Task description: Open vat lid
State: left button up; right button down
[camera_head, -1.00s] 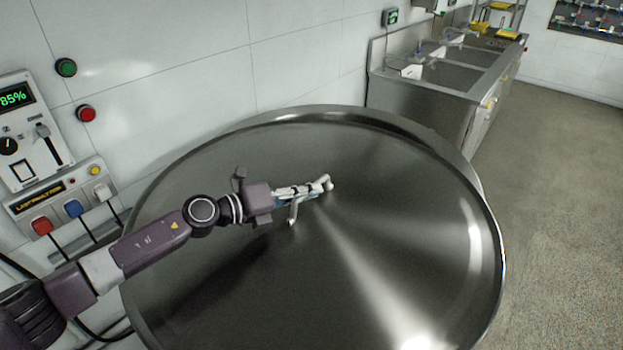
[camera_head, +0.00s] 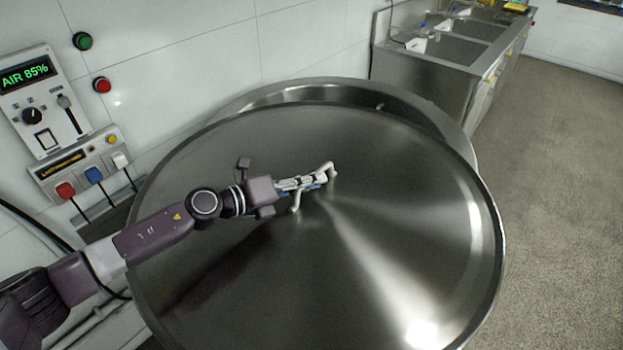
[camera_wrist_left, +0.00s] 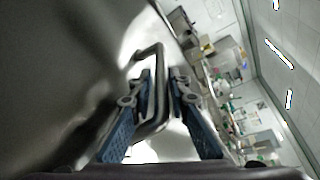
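The vat lid (camera_head: 410,215) is a large round polished steel disc filling the middle of the head view. A crescent of the vat (camera_head: 452,128) with its rim shows behind the lid's far edge, so the lid is not flush with it; the rest of the vat is hidden. The lid's pale bar handle (camera_head: 331,166) stands near its middle. My left gripper (camera_head: 318,180) is at this handle. In the left wrist view the handle (camera_wrist_left: 160,55) passes between the blue-grey fingers (camera_wrist_left: 159,95), which appear closed around it. My right gripper is not in view.
A wall control panel (camera_head: 45,105) with a green display and coloured switches is at the left, near my left arm. Green and red buttons (camera_head: 102,85) sit above. A steel sink counter (camera_head: 425,75) stands behind the vat. Open floor (camera_head: 565,190) lies at the right.

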pick_arm(q)
jog(key=shift+o, duration=1.1)
jog(key=shift+r, duration=0.1)
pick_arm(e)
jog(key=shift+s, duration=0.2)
pick_arm(q)
jog(key=shift+w+a, duration=0.1)
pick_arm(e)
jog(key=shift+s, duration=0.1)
pick_arm(q)
jog(key=shift+a+r, duration=0.1)
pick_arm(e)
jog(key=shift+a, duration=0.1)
pick_arm(q)
jog(key=v, duration=1.1)
jog(key=shift+s+a, duration=0.25)
jog(key=shift+s, duration=0.15)
